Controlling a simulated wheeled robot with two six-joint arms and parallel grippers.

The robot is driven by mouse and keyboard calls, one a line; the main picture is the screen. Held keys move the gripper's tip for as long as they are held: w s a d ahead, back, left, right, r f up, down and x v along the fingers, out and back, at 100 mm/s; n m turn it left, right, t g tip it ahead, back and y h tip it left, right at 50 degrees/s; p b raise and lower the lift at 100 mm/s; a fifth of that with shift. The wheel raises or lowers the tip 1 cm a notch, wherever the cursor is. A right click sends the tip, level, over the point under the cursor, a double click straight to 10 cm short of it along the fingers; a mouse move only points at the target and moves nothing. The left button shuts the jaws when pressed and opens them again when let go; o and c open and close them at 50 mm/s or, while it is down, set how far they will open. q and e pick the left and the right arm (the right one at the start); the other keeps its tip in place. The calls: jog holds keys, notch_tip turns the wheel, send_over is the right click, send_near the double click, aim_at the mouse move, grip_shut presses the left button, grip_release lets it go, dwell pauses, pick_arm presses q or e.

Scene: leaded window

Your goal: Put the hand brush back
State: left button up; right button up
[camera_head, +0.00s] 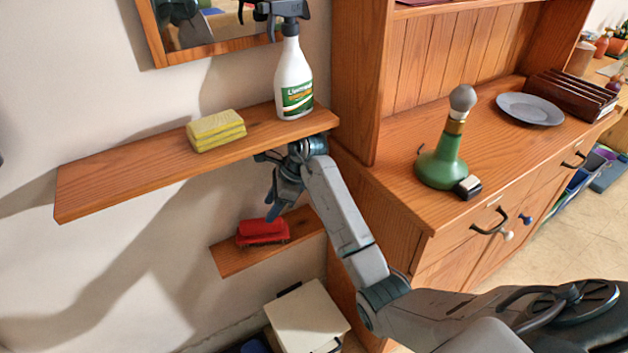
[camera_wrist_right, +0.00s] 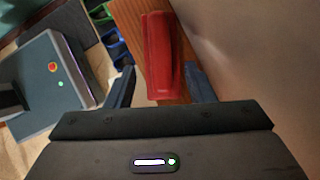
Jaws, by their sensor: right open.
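The red hand brush (camera_head: 262,232) lies on the small lower wooden shelf (camera_head: 232,262) against the wall. My right gripper (camera_head: 272,212) is open, pointing down just above the brush beneath the upper shelf. In the right wrist view the brush (camera_wrist_right: 160,55) shows ahead on the wood, lined up with the gap between the two dark fingers (camera_wrist_right: 161,88). The fingers look clear of it, and nothing is held. Part of the lower shelf's right end is hidden behind my right arm. My left gripper does not show.
The long upper shelf (camera_head: 120,186) overhangs my right gripper, with yellow sponges (camera_head: 216,131) and a spray bottle (camera_head: 294,80) on it. A pale box (camera_head: 305,318) is below.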

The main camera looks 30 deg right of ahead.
jog(key=a+m+t+y, duration=0.1)
jog(key=a+y, duration=0.1)
jog(key=a, duration=0.1)
jog(key=a+m+t+y, duration=0.1)
jog(key=a+t+y, duration=0.1)
jog(key=a, duration=0.1)
jog(key=shift+a+y, duration=0.1)
jog(key=shift+y, duration=0.3)
jog(key=s+d+r+m+t+h, duration=0.25)
jog(key=d+m+t, duration=0.25)
jog(key=m+t, duration=1.15)
jog(key=s+d+f+m+g+h, duration=0.45)
jog(key=d+f+m+h, duration=0.2)
jog(key=m, duration=0.45)
jog(key=s+d+f+m+g+h, duration=0.3)
jog(key=s+d+f+m+h, duration=0.3)
jog(key=m, duration=0.5)
jog(key=s+a+f+m+g+y, duration=0.2)
jog(key=s+f+m+g, duration=0.2)
jog(key=s, duration=0.8)
jog(key=s+a+f+m+g+y, duration=0.1)
jog(key=s+a+f+m+g, duration=0.2)
jog(key=s+f+g, duration=0.4)
jog(key=s+f+m, duration=0.1)
jog(key=s+f, duration=0.4)
jog(key=shift+a+f+m+g+y, duration=0.3)
jog(key=shift+f+m+g+y, duration=0.05)
jog(key=shift+f+g+y, duration=0.05)
